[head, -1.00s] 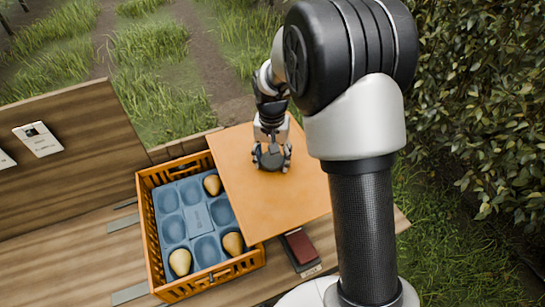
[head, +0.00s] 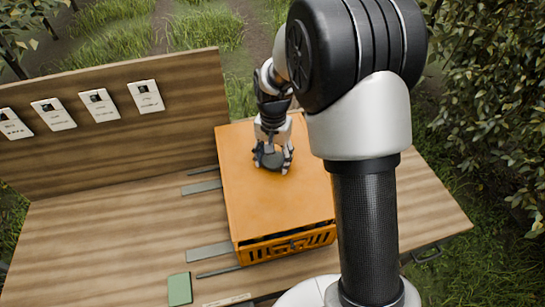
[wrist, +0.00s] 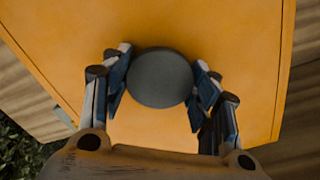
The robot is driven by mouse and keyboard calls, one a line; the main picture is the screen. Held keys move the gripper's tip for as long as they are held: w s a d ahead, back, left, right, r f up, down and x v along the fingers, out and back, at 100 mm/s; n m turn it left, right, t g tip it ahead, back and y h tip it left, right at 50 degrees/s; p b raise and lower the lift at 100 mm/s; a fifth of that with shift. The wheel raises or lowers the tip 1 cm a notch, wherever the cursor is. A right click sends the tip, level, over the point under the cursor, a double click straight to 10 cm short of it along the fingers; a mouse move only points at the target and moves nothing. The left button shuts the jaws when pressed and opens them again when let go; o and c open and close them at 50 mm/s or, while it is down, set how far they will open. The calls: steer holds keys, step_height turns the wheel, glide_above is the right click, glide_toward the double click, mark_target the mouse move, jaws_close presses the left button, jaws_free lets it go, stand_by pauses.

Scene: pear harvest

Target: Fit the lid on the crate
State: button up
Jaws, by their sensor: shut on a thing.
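The orange lid (head: 265,205) covers the top of the orange slatted crate (head: 290,246) in the head view. Only the crate's front wall shows below it; the inside is hidden. A thin dark line runs between lid and crate at the front right, so I cannot tell whether the lid is fully seated. My gripper (head: 273,164) is shut on the lid's dark round knob (wrist: 160,77), with fingers on both sides. The lid (wrist: 235,35) fills most of the wrist view.
The crate stands on a wooden bench (head: 110,235) with flat metal strips (head: 214,254) beside it. A green block (head: 180,289) lies near the front edge. A wooden backboard (head: 130,140) with several white cards stands behind. The bench is largely clear at left.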

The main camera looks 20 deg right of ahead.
mark_target(273, 171)
steer(key=shift+f+b, duration=1.55)
steer(key=shift+f, duration=0.75)
steer(key=shift+f, duration=0.55)
steer(key=o, duration=1)
steer(key=shift+r+p, duration=4)
steer(key=shift+r, duration=1.45)
